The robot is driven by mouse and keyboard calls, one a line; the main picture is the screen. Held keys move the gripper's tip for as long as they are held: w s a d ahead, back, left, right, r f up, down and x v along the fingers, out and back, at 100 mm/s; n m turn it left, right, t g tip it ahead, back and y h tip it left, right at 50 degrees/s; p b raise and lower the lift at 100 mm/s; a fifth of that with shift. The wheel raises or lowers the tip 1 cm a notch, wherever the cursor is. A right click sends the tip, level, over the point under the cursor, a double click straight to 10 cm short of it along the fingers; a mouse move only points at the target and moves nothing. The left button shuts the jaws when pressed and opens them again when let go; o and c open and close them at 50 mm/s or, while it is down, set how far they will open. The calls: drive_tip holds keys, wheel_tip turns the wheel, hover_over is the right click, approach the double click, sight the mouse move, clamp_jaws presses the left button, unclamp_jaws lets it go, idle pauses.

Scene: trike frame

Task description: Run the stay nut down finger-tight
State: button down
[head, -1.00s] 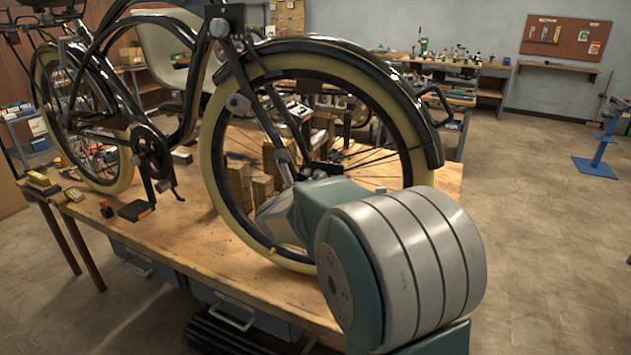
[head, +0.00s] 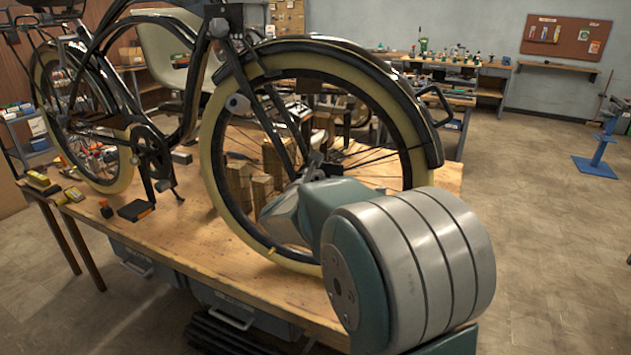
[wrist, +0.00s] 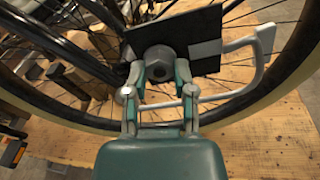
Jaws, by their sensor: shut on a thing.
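The grey stay nut (wrist: 159,57) sits at the wheel hub against a dark flat plate (wrist: 205,38) in the wrist view. My gripper (wrist: 159,72) is shut on it, one fingertip on each side. The front wheel (head: 215,165), with its cream tyre, stands upright on the bench in the head view. There my wrist and arm cover the nut, and the fingertips are hard to make out near the hub. How far the nut sits along its thread cannot be told.
A light grey bent rod (wrist: 264,60) loops close to the right of my gripper. Spokes and a dark fork leg (wrist: 60,45) lie close by on the left. Wooden blocks (head: 262,190) stand on the bench (head: 185,240) behind the wheel.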

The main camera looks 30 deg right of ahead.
drive_tip(key=shift+f+m, duration=0.3)
drive_tip(key=shift+m, duration=0.1)
drive_tip(key=shift+c, duration=2.2)
unclamp_jaws()
drive_tip(key=shift+a, duration=0.1)
drive_tip(key=shift+r, duration=0.15)
drive_tip(key=v, duration=1.2)
